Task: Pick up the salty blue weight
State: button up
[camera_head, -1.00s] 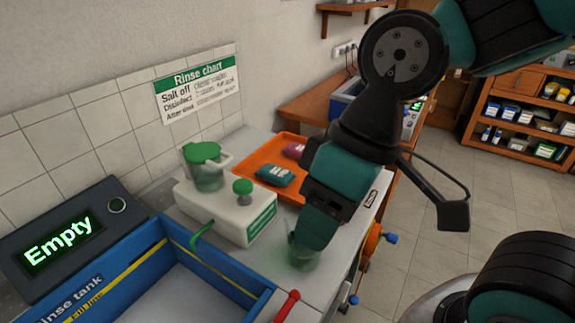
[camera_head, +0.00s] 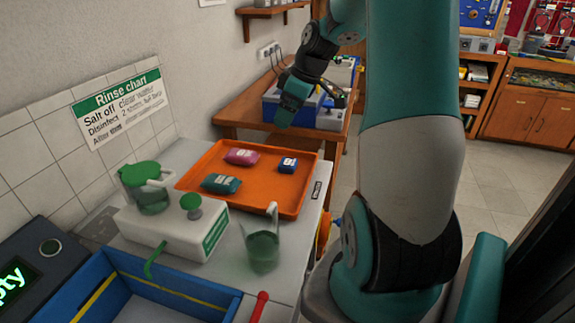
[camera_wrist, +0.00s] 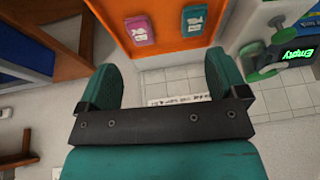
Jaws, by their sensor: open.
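A small blue block-shaped weight (camera_head: 287,165) with a white label lies at the right side of the orange tray (camera_head: 255,202) in the head view. It does not show in the wrist view, and I cannot see salt on it. A teal weight (camera_head: 221,184) and a pink weight (camera_head: 241,157) lie on the tray's left part; both also show in the wrist view, teal (camera_wrist: 195,20) and pink (camera_wrist: 140,30). My gripper (camera_head: 287,116) is raised beyond the tray's far edge, apart from the weights. In the wrist view its fingers (camera_wrist: 163,78) are apart with nothing between them.
A clear cup with green liquid (camera_head: 262,252) stands near the front. The blue rinse tank (camera_head: 200,290) is front left. A wooden table (camera_head: 240,115) with a blue-white device (camera_head: 325,113) is behind.

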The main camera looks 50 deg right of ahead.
send_near(288, 162)
jog(key=p+x, duration=0.1)
jog(key=x, duration=0.2)
jog(key=shift+w+a+f+p, duration=0.1)
jog(key=shift+w+f+p, duration=0.1)
jog(key=shift+p, duration=0.1)
jog(key=shift+p+x, duration=0.8)
jog(key=shift+x, duration=2.05)
jog(key=shift+s, duration=0.1)
jog(key=c, duration=1.3)
jog(key=shift+r, duration=0.1)
